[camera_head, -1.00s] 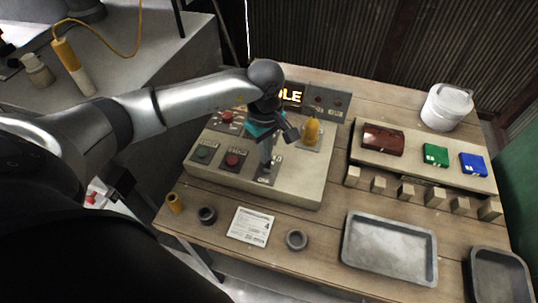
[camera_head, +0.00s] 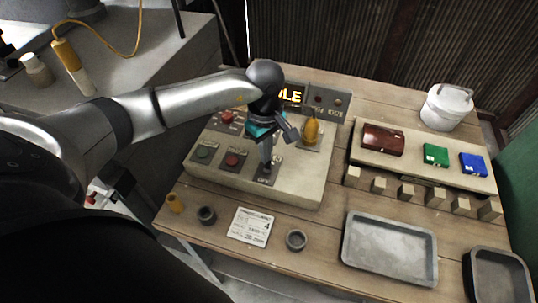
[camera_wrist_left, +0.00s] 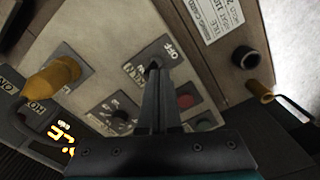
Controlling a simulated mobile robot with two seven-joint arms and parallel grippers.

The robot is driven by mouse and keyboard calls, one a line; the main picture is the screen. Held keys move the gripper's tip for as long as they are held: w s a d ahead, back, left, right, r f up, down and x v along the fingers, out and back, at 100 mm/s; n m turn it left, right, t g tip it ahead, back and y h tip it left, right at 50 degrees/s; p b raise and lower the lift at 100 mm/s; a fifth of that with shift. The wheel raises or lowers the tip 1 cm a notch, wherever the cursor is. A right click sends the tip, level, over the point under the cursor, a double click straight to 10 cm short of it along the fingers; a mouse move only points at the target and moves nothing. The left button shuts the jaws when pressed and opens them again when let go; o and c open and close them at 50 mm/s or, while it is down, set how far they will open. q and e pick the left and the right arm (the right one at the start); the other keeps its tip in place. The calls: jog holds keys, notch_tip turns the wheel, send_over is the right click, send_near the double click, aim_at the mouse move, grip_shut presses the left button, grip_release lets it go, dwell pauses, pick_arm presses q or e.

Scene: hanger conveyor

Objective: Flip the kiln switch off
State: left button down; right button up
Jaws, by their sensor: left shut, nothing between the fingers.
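The kiln control box (camera_head: 310,185) is a beige panel on the wooden table. Its front switch plate (camera_head: 272,167), marked OFF, also shows in the left wrist view (camera_wrist_left: 168,49). The toggle there is mostly hidden by my fingers. My left gripper (camera_head: 266,170) is shut and points down at this plate. In the left wrist view its fingertips (camera_wrist_left: 156,66) are over the plate, at the toggle or just beside it; I cannot tell whether they touch. Nothing shows held between them.
Red (camera_head: 233,160) and green (camera_head: 204,152) buttons lie to the left. A paper card (camera_head: 251,226), a grey ring (camera_head: 297,239) and a metal tray (camera_head: 390,249) are in front.

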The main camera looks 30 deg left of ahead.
pick_arm(q)
jog(key=shift+f+b, duration=1.7)
jog(key=shift+f, duration=0.15)
dwell(1.1)
jog(key=shift+s, duration=0.1)
jog(key=shift+r+p, duration=0.6)
jog(key=shift+r, duration=0.3)
notch_tip(320, 180, up, 5)
jog(key=p, duration=0.3)
jog(key=shift+r, duration=0.15)
